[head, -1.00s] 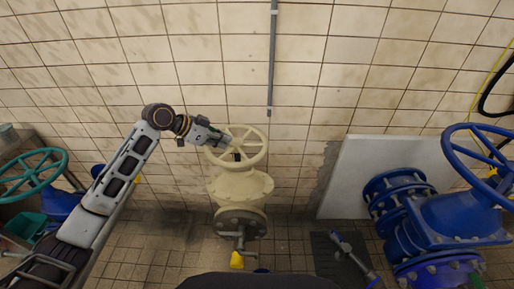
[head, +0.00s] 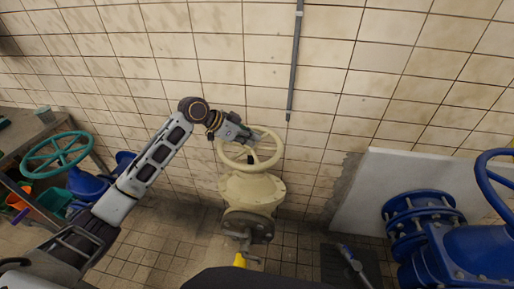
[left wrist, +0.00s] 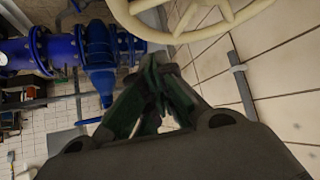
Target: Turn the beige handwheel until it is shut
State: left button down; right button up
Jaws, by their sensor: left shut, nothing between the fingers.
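The beige handwheel (head: 262,167) sits on top of a beige valve body (head: 250,190) near the middle of the head view. My left gripper (head: 254,140) is at the far left part of the wheel and overlaps its rim and opening in the head view. Whether it touches the wheel is unclear. In the left wrist view the fingers (left wrist: 153,75) are together with nothing between them. The wheel's rim (left wrist: 175,38) and spokes show at the top of that view, beyond the fingertips. My right gripper is not in view.
A tiled wall with a thin grey pipe (head: 295,65) stands behind the valve. Large blue pipework (head: 455,245) is at the right, before a pale panel (head: 385,195). A green handwheel (head: 57,154) and a table (head: 45,130) are at the left.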

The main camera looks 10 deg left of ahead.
pick_arm(q)
send_near(278, 154)
jog(key=x, duration=0.5)
jog(key=shift+a+r+p, duration=0.15)
jog(key=shift+p, duration=0.3)
jog(key=shift+s+a+f, duration=0.35)
jog(key=shift+s+a, duration=0.05)
jog(key=shift+a, duration=0.3)
jog(key=shift+s+a+f, duration=0.35)
jog(key=shift+a+f, duration=0.05)
jog(key=shift+a, duration=0.25)
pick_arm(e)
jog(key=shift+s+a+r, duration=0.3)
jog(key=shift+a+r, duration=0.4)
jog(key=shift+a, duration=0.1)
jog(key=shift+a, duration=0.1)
pick_arm(q)
jog(key=shift+s+a+m, duration=0.15)
jog(key=shift+a+m, duration=0.15)
jog(key=shift+g, duration=0.3)
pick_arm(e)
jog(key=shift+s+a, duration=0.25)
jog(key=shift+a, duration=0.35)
pick_arm(q)
jog(key=shift+d, duration=0.1)
